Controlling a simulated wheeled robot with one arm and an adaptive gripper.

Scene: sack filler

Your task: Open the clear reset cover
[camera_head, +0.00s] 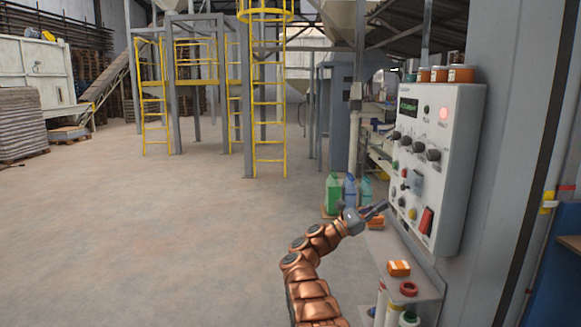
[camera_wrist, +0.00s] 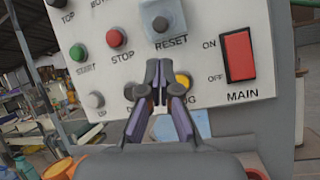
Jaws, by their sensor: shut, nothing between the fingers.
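The clear reset cover (camera_wrist: 163,18) is a bluish see-through box above the RESET label in the wrist view, with a dark round button showing through it. It appears shut, though its top edge is cut off. In the head view the cover (camera_head: 416,181) is a small grey-blue square on the white control panel (camera_head: 465,130). My gripper (camera_wrist: 157,84) is shut and empty, its fingertips below the RESET label and apart from the cover. In the head view my gripper (camera_head: 385,206) is at the panel's lower left edge. Its fingers partly hide the lower controls.
Near the cover are a red stop button (camera_wrist: 116,38), a green start button (camera_wrist: 77,52), a yellow knob (camera_wrist: 183,81) and the red main switch (camera_wrist: 238,57). Open floor lies left.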

